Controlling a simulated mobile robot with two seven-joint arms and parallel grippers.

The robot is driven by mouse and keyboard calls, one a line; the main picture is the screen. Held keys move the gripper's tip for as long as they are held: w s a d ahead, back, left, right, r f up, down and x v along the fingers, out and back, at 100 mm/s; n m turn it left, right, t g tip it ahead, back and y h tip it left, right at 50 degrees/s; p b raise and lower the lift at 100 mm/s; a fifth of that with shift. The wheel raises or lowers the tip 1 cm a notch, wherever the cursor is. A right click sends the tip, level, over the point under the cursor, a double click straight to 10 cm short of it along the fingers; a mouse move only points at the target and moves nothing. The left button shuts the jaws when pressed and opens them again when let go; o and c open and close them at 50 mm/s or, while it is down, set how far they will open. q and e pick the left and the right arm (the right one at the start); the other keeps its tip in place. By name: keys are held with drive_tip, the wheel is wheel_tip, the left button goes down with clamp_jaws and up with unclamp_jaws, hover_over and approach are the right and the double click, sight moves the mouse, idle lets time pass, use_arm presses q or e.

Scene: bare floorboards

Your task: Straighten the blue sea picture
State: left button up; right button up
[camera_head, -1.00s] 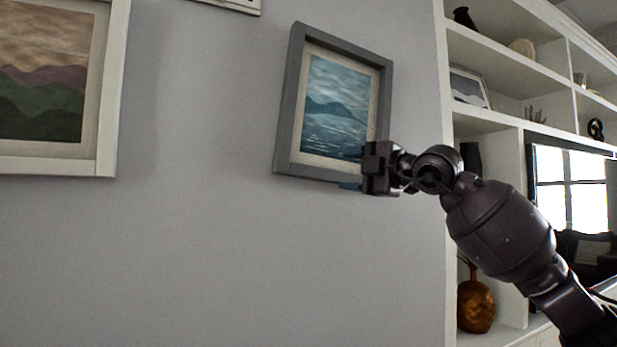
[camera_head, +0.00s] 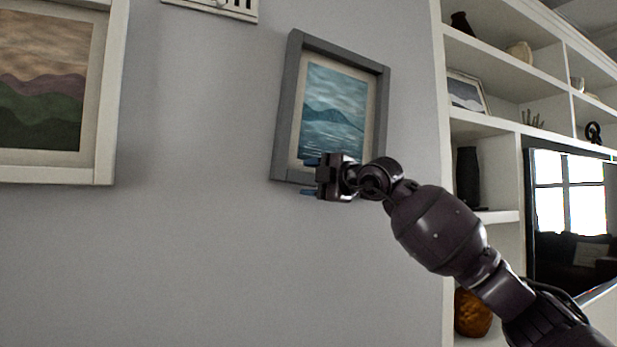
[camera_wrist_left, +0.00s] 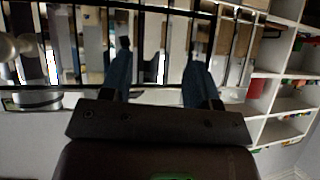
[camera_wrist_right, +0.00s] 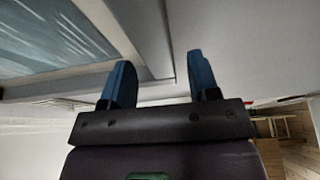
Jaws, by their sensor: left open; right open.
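The blue sea picture (camera_head: 332,108) hangs on the grey wall in a grey frame. It is tilted, its top edge sloping down to the right. My right gripper (camera_head: 312,178) is at the lower edge of the frame, near its lower left part, and hides some of that edge. In the right wrist view the open blue fingers (camera_wrist_right: 160,82) stand near a frame corner (camera_wrist_right: 150,55); I cannot tell whether they touch it. My left gripper (camera_wrist_left: 160,75) is open and empty in the left wrist view, away from the picture.
A hill picture in a white frame (camera_head: 105,120) hangs at the left. Another white frame (camera_head: 235,12) shows at the top. White shelves (camera_head: 490,125) with vases and a dark screen (camera_head: 575,210) stand at the right. The wall below the pictures is clear.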

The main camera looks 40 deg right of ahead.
drive_tip(key=shift+w+a, duration=0.15)
drive_tip(key=shift+w, duration=0.4)
drive_tip(key=c, duration=0.9)
drive_tip(key=shift+s+d+f+n+g, duration=0.15)
drive_tip(key=shift+d+f+n, duration=0.15)
drive_tip(key=shift+d, duration=0.2)
drive_tip(key=shift+d+f+n+g, duration=0.15)
drive_tip(key=shift+d+f+n, duration=0.05)
drive_tip(key=shift+d+n, duration=0.25)
drive_tip(key=o, duration=0.9)
drive_tip(key=shift+s, duration=0.1)
drive_tip(key=v, duration=1)
drive_tip(key=shift+s+b, duration=0.35)
drive_tip(key=shift+b, duration=0.05)
drive_tip(key=shift+d, duration=0.1)
